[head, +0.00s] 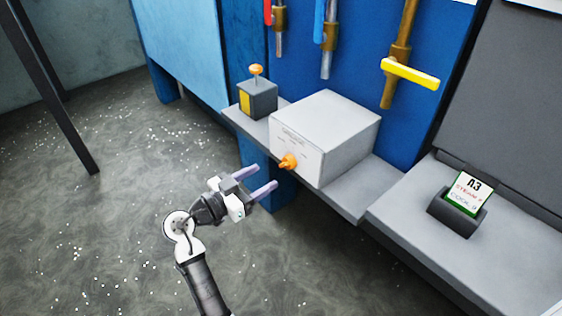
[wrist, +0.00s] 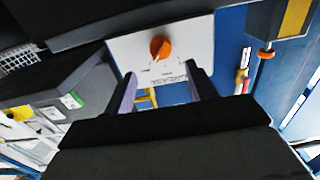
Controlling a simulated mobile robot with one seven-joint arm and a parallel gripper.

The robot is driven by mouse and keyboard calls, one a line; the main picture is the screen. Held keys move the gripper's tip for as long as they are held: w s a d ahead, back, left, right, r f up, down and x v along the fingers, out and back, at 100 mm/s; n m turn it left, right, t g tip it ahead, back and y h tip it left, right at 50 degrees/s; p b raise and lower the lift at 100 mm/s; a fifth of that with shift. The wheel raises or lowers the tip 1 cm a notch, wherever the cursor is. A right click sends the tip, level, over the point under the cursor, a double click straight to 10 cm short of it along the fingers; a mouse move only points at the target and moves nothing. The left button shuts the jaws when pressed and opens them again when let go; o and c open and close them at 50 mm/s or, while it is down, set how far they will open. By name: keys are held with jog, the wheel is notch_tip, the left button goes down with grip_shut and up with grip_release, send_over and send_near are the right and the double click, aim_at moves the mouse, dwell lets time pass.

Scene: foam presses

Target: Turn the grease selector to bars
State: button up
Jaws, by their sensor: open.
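The grease selector is an orange knob (head: 289,161) on the front face of a light grey box (head: 335,130) that stands on a grey shelf. Small markings are printed around the knob, too small to read. In the wrist view the orange knob (wrist: 160,47) shows on the white panel (wrist: 190,45), ahead of my fingers. My gripper (head: 259,180) has two purple fingers, spread apart with nothing between them. It is in front of the box, to the left of and a little below the knob in the head view, apart from it.
A dark box with an orange-topped lever (head: 257,75) stands left on the shelf (head: 345,200). Pipes with red, blue and yellow handles (head: 410,74) hang on the blue wall behind. A card holder (head: 457,212) sits on the right counter.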

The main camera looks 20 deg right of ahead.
aim_at(282, 165)
jog(key=p+x, duration=0.2)
jog(key=x, duration=0.5)
jog(key=shift+w+d, duration=0.2)
jog(key=shift+d, duration=0.1)
jog(key=shift+c, duration=0.5)
jog(key=c, duration=0.9)
